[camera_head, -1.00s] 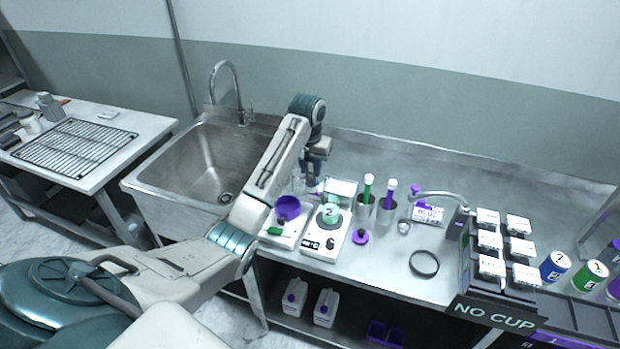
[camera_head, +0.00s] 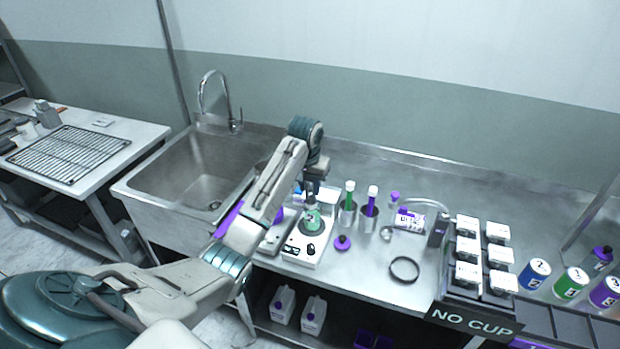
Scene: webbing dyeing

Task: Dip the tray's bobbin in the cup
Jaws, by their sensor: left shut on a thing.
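My left gripper (camera_head: 312,188) points down directly above the green cup (camera_head: 312,224), which stands on a white stirrer-like device (camera_head: 305,247). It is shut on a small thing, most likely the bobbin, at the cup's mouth. The fingers and the held thing are too small and dark to make out, so I cannot tell how deep it sits. The tray behind the gripper is mostly hidden by it. My right gripper is not in view.
Two tubes, green (camera_head: 349,195) and purple (camera_head: 371,200), stand to the right. The sink (camera_head: 195,170) is at the left.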

